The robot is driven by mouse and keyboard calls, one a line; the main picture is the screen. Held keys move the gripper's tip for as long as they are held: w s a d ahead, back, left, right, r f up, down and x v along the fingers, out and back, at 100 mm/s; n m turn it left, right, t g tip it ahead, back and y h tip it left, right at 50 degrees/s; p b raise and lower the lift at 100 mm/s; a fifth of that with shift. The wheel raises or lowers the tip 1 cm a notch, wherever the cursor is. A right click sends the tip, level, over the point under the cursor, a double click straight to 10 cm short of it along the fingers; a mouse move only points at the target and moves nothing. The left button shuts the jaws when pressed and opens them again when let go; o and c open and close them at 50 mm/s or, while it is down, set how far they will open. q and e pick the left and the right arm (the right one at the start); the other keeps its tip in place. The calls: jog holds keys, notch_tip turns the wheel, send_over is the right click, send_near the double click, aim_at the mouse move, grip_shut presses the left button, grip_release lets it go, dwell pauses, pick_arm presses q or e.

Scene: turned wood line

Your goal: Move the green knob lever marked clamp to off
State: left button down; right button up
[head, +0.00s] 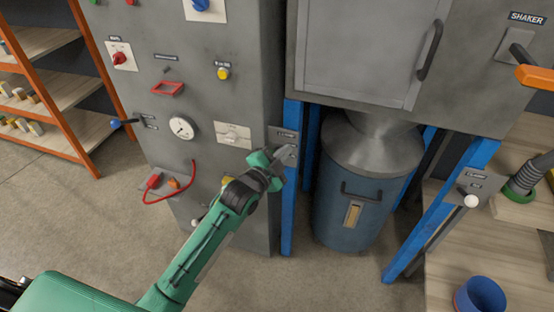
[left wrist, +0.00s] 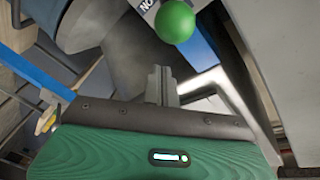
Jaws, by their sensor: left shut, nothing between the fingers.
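The green knob (left wrist: 175,21) shows at the top of the left wrist view, next to a pale plate with partly covered dark lettering. My left gripper (left wrist: 162,86) is shut and empty, its fingertips below and slightly left of the knob in that picture, apparently apart from it. In the head view my left gripper (head: 286,155) is in front of a small grey plate (head: 284,134) on the blue post. The plate's lettering is too small to read surely, and the green knob is hidden there behind my gripper. My right gripper is out of view.
A blue-grey drum (head: 347,212) stands right of the post under the machine. A white-knobbed lever (head: 471,201) is on the right post. An orange handle (head: 534,76) sticks out by the SHAKER sign. The grey cabinet (head: 190,90) carries several switches. A blue cup (head: 480,296) stands lower right.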

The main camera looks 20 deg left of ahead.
aim_at(273, 152)
pick_arm(q)
jog(key=a+f, duration=0.2)
jog(key=shift+s+a, duration=0.3)
jog(key=shift+a, duration=0.1)
jog(key=shift+r, duration=0.1)
